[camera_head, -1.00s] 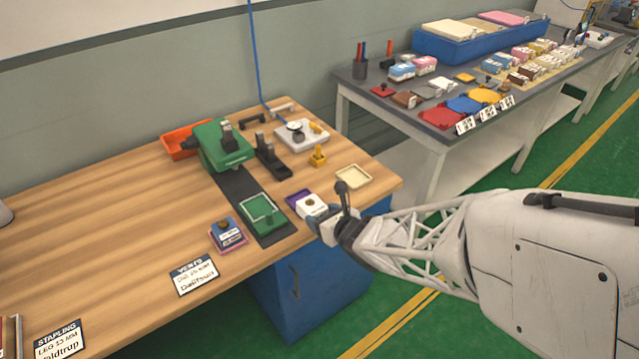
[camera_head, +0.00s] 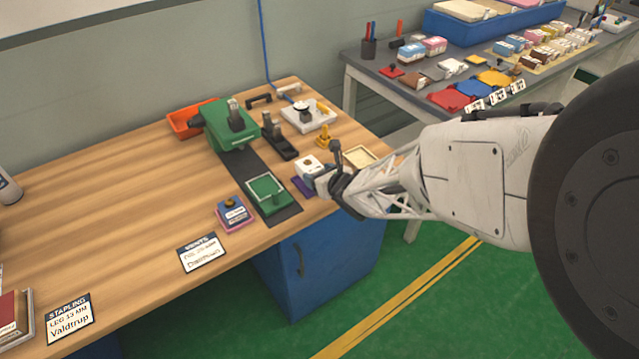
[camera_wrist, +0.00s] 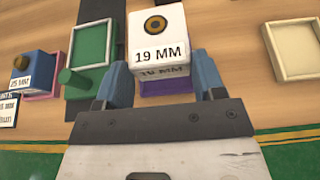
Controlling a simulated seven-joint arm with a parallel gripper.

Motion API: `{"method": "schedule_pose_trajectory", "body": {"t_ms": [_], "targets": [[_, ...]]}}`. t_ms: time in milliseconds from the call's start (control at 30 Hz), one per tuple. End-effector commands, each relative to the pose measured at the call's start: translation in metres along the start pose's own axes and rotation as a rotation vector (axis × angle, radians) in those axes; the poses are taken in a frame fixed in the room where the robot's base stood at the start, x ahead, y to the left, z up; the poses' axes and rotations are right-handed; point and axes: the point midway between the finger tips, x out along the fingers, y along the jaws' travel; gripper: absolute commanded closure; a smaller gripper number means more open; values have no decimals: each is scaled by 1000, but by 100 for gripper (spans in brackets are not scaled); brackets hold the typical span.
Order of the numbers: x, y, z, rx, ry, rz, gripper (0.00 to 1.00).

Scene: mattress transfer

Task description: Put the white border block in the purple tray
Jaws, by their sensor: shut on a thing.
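The white block (camera_head: 309,166) has a dark round mark with a yellow ring on top. The wrist view shows "19 MM" on its near face (camera_wrist: 161,55). My gripper (camera_head: 323,181) is shut on this block, one blue finger on each side (camera_wrist: 165,80). The purple tray (camera_head: 302,189) shows below and in front of the block in the head view. In the wrist view, purple (camera_wrist: 168,87) shows under the block's near edge. The block hides much of the tray, and I cannot tell whether they touch.
A green tray (camera_head: 268,194) lies left of the purple tray on a dark strip. A blue block (camera_head: 234,211) sits in a pink tray further left. An empty cream tray (camera_head: 361,156) lies to the right.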

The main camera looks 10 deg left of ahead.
Motion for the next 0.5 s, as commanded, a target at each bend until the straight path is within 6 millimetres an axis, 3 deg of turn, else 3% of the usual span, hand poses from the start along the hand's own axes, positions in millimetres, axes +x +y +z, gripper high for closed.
{"method": "schedule_pose_trajectory", "body": {"t_ms": [267,500], "targets": [[0,0,-1,0,0,0,62],[8,0,-20,0,1,0,62]]}}
